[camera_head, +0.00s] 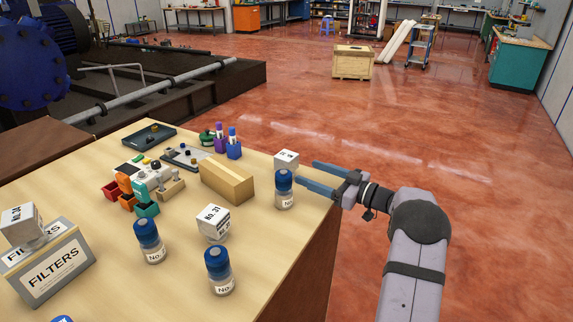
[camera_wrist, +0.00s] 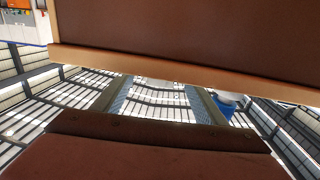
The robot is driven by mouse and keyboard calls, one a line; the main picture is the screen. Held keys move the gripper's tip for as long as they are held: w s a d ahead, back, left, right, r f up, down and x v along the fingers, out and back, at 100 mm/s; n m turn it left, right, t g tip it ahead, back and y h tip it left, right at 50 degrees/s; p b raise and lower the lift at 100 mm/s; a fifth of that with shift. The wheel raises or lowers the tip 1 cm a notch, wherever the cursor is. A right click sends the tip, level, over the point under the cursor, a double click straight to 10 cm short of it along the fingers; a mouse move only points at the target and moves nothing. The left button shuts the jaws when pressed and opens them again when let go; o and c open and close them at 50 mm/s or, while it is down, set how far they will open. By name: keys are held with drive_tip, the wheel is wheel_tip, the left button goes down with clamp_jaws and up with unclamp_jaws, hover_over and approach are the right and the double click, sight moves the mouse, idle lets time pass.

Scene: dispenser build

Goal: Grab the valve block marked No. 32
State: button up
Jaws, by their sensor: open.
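Three white valve blocks stand on the table. One (camera_head: 286,160) is at the far right corner behind a blue-capped jar (camera_head: 284,190); its number is too small to read. Another block (camera_head: 214,223) is at the middle front and appears marked No. 31. The third block (camera_head: 20,225) sits at the left on the filters box, tilted, its number unclear. My gripper (camera_head: 309,174) is open and empty at the table's right edge, its fingers pointing left toward the far block and the jar. In the wrist view the fingers (camera_wrist: 162,105) show apart, with a blue cap beside the right one.
More blue-capped jars (camera_head: 149,241) stand at the front of the table. A wooden block (camera_head: 227,180), coloured bins, a pen holder (camera_head: 233,151) and trays fill the back. The filters box (camera_head: 57,268) is at left. The table edge (camera_wrist: 180,70) spans the wrist view.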

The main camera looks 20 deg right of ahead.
sight(294, 165)
drive_tip(key=shift+w+a, duration=0.45)
drive_tip(key=shift+w, duration=0.1)
drive_tip(key=shift+r+p+x, duration=0.1)
drive_tip(key=shift+p+x, duration=0.35)
drive_tip(key=shift+x, duration=0.7)
drive_tip(key=shift+r+p+x, duration=0.15)
drive_tip(key=shift+p+x, duration=0.3)
drive_tip(key=shift+x, duration=0.7)
drive_tip(key=shift+w+a, duration=0.15)
drive_tip(key=shift+a, duration=0.2)
drive_tip(key=shift+f, duration=0.1)
drive_tip(key=c, duration=1.5)
drive_tip(key=shift+c, duration=0.5)
drive_tip(key=shift+r, duration=0.3)
